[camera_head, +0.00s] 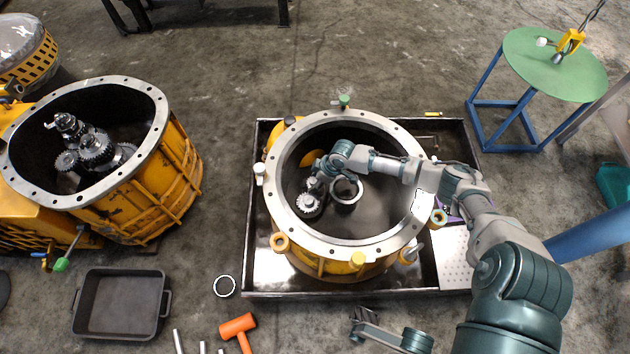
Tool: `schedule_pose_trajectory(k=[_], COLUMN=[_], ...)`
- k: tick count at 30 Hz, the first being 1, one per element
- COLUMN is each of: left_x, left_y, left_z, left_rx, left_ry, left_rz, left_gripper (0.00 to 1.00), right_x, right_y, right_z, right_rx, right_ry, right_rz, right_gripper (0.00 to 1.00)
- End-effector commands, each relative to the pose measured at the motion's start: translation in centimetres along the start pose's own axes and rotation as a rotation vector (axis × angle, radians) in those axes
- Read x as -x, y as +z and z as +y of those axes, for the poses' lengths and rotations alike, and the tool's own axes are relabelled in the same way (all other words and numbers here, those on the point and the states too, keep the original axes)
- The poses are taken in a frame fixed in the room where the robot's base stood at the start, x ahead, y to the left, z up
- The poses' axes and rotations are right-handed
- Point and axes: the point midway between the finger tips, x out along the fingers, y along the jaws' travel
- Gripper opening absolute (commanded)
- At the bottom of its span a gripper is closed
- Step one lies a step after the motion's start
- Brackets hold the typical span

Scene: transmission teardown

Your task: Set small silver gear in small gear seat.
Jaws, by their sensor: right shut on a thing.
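The open round housing (365,247) with a pale bolted rim stands in the middle of the view. My right arm reaches over its rim from the right, and my right gripper (318,172) points down inside it. The gripper is shut on the small silver gear (314,183), which is mostly hidden by the fingers. Just below it in the picture, a toothed silver gear (307,203) sits inside the housing. The small gear seat is too hidden to make out, and I cannot tell whether the held gear touches it.
The housing stands in a dark tray (258,285). A second yellow housing (165,170) with gears stands left. A black bin (120,303), a loose ring (224,286) and an orange mallet (238,326) lie in front.

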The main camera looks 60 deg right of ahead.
Motion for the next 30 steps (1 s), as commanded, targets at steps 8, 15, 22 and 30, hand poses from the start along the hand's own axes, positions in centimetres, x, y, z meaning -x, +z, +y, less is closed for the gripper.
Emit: schedule_pose_trajectory(k=[8,15,22,30], left_x=[0.0,0.0,-0.1,-0.1], left_y=[0.0,-0.1,-0.1,-0.5], left_z=[0.0,0.0,0.0,0.0], left_rx=[0.000,0.000,0.000,0.000], left_ry=[0.000,0.000,0.003,0.002], left_rz=[0.001,0.003,0.003,0.007], left_gripper=[0.55,0.55,0.55,0.55], right_x=[-0.1,-0.1,-0.2,3.3], right_y=[0.0,0.0,0.1,0.2], right_z=[0.0,0.0,0.0,0.1], right_rx=[0.000,0.000,0.000,0.005], right_ry=[0.000,0.000,-0.001,0.002], right_rz=[0.002,0.001,-0.002,-0.002], right_gripper=[0.03,0.82,0.82,0.82])
